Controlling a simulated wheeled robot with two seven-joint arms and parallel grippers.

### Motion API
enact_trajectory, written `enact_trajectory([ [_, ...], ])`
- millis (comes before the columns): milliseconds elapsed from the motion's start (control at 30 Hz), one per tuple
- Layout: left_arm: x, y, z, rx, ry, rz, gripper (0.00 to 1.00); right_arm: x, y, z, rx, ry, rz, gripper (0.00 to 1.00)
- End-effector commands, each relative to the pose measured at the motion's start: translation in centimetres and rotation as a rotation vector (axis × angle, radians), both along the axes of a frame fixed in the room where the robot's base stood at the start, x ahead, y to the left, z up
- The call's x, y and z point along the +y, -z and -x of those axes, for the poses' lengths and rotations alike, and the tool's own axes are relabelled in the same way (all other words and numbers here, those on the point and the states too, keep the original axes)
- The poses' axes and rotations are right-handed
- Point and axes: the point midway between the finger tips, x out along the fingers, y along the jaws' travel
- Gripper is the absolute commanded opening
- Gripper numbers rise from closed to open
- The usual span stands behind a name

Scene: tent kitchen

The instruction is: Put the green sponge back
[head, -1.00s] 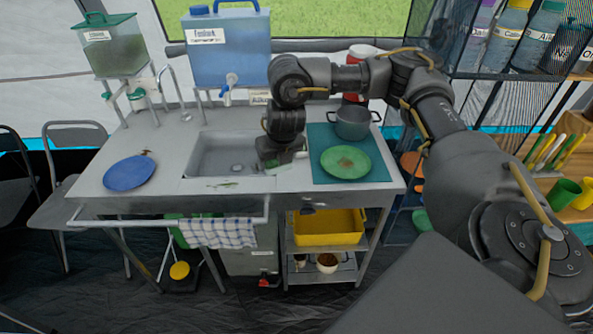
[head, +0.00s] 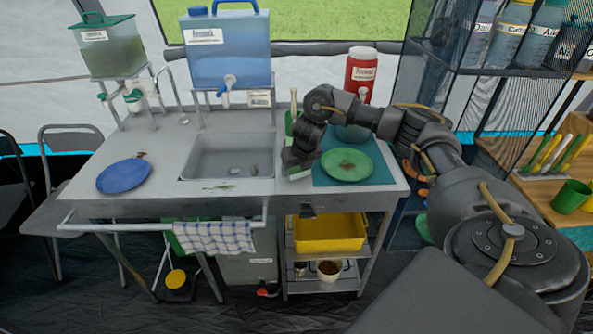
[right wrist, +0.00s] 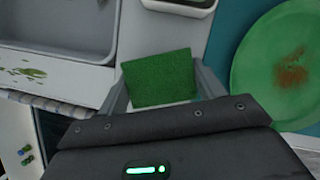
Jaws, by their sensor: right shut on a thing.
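The green sponge (right wrist: 160,78) is between the fingers of my right gripper (right wrist: 163,92) in the right wrist view, with a pale underside edge showing. In the head view my right gripper (head: 298,170) is over the worktop strip between the sink (head: 230,157) and the teal mat (head: 322,178); the arm hides most of the sponge there. A small white-rimmed tray (right wrist: 182,6) with a dark inside shows at the top edge of the wrist view, just beyond the sponge and apart from it. My left gripper is not in view.
A green holder (head: 290,122) with an upright handle stands behind the gripper. A blue plate (head: 124,176) lies left of the sink.

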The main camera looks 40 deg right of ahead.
Motion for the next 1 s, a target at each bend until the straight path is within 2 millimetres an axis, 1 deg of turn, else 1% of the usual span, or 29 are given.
enact_trajectory([
  [33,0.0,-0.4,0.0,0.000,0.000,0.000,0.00,0.0,0.3,0.0,0.000,0.001,0.000,0.49],
  [133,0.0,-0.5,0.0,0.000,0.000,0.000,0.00,0.0,1.0,-0.1,-0.002,0.002,0.000,0.49],
  [367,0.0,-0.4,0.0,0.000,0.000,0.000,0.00,0.0,1.1,-0.1,-0.003,0.001,0.000,0.49],
  [500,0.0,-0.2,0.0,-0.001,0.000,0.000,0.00,0.0,1.6,0.0,-0.002,0.001,0.000,0.49],
  [533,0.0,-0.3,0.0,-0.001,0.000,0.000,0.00,0.0,1.4,-0.1,-0.003,0.001,0.000,0.71],
  [567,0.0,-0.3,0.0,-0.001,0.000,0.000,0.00,0.0,1.4,-0.1,-0.003,0.001,0.000,0.75],
  [600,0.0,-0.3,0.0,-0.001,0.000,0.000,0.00,0.0,1.4,-0.1,-0.003,0.001,0.000,0.77],
  [833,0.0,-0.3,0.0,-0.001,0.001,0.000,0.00,0.0,1.3,-0.1,-0.003,0.001,-0.001,0.77],
  [967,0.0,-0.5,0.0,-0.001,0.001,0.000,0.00,0.1,0.6,0.0,-0.006,-0.001,-0.001,0.77],
  [1000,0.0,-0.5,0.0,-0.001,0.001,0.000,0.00,0.2,0.2,0.2,-0.005,-0.002,-0.001,0.77],
])
